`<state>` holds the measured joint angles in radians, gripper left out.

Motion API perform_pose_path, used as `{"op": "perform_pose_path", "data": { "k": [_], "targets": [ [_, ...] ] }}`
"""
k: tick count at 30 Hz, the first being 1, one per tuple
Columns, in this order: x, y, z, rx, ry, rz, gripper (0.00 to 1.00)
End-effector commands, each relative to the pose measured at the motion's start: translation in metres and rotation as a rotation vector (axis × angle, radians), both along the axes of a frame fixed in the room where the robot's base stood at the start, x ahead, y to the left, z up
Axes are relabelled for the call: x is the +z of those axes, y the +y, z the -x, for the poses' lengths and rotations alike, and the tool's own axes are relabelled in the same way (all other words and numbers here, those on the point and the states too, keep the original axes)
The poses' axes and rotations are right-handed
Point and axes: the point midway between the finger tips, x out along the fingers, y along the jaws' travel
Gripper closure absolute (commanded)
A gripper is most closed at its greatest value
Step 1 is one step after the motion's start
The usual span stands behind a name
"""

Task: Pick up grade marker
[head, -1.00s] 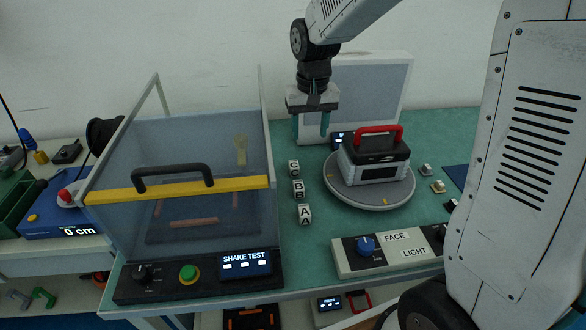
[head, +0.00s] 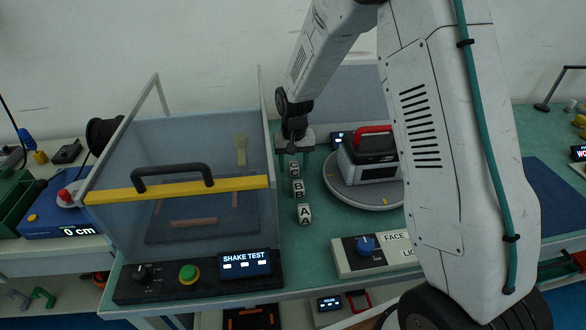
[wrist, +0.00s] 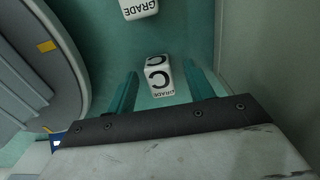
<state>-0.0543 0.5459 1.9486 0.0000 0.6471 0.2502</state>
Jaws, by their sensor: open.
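Three white grade marker cubes stand in a row on the green bench: C (head: 294,169) at the back, B (head: 298,188) in the middle and A (head: 304,214) at the front. My gripper (head: 294,160) is open at the back end of the row, over the C marker. In the wrist view, the C marker (wrist: 157,76) lies between the two teal fingers (wrist: 160,90), with a gap on both sides. Another marker reading GRADE (wrist: 138,8) shows at the top edge, beyond the fingers.
The shake test box (head: 190,215) with its yellow bar stands left of the markers. A round turntable (head: 350,195) carrying a red-handled case (head: 370,157) stands close on the right. The control panel (head: 365,254) is at the front edge.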

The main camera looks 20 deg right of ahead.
Motion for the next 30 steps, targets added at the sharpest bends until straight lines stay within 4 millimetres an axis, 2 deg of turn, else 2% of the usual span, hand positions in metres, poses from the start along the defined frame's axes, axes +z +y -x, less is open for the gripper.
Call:
{"op": "perform_pose_path", "data": {
  "k": [3, 9, 10, 12, 15, 25, 30],
  "targets": [
    [-0.008, 0.0, 0.0, 0.0, 0.001, 0.0, 0.47],
    [-0.008, 0.0, 0.0, -0.001, 0.0, 0.0, 0.47],
    [-0.008, 0.0, 0.0, -0.001, 0.0, 0.0, 0.53],
    [-0.008, 0.0, 0.0, -0.001, 0.0, 0.0, 0.72],
    [-0.008, 0.0, 0.0, -0.001, 0.0, 0.0, 0.95],
    [-0.006, 0.0, 0.0, 0.0, -0.001, 0.0, 0.95],
    [0.006, 0.0, -0.001, 0.0, -0.003, 0.0, 0.95]
  ]
}}
